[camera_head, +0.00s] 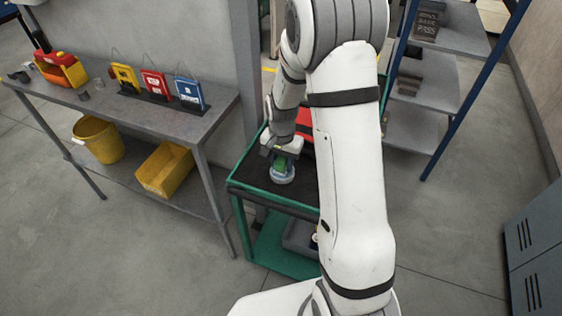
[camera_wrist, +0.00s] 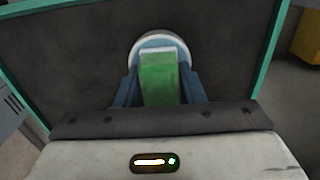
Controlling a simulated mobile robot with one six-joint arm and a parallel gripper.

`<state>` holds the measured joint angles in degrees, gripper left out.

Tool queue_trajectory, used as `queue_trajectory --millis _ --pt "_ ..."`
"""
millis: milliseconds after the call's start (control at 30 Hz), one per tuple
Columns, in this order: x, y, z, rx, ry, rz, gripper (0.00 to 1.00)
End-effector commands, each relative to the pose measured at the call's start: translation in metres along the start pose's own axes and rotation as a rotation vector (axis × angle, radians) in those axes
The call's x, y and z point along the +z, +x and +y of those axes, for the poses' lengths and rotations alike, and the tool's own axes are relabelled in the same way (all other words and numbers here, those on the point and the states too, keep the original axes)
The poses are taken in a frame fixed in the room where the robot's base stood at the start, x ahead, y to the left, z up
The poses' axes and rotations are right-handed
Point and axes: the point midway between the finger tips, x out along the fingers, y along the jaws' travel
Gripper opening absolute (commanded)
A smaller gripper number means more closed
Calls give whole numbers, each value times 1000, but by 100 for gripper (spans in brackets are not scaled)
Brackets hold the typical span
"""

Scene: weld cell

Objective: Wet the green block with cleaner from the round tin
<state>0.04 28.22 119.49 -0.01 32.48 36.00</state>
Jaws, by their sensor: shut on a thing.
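The green block (camera_wrist: 159,78) is between the two fingers of my gripper (camera_wrist: 160,92), which is shut on it. In the head view the green block (camera_head: 281,163) shows below my gripper (camera_head: 281,153), over the round tin (camera_head: 283,175). In the wrist view the pale rim of the round tin (camera_wrist: 160,36) shows around the block's far end. I cannot tell how deep the block is in the tin. The tin stands on the dark top of the green-framed cart (camera_head: 250,171).
A red object (camera_head: 304,124) lies at the cart's back. The grey bench (camera_head: 137,119) at left bears red, yellow and blue holders. A yellow bucket (camera_head: 98,139) and yellow bin (camera_head: 165,169) sit beneath it. A blue-post shelf (camera_head: 423,90) stands behind at right. The cart top left of the tin is clear.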

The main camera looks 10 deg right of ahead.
Motion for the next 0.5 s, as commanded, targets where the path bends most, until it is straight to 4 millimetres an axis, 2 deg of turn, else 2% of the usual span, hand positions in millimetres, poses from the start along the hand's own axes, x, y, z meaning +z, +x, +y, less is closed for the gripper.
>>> queue_trajectory --millis 33,500 --pt "0 -8 0 -1 0 2 17" --pt "-1 -46 0 -2 0 3 17"
